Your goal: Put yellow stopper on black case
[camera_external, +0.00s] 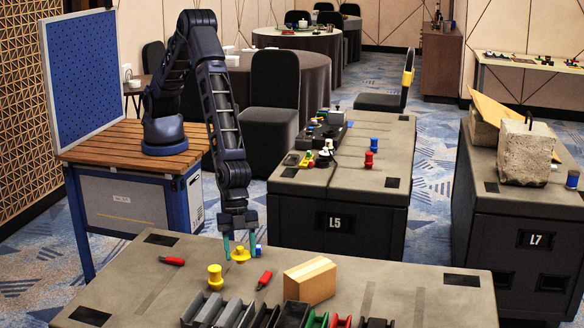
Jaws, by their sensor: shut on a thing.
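My gripper (240,246) points straight down over the near table, its teal fingers on either side of a yellow stopper (240,255). It is shut on this stopper, which is low over or touching the tabletop; I cannot tell which. A second yellow stopper (215,277) stands upright on the same table, to the left and nearer the camera. A large black case (312,222) marked L5 stands behind the table, to the right of my gripper. Another black case (505,240) marked L7 stands at the far right. I cannot tell which case the task means.
The near table (400,290) also holds red-handled tools (172,261), a cardboard box (310,280), a small blue-and-white item (260,250) close to my gripper and bins (235,312) in front.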

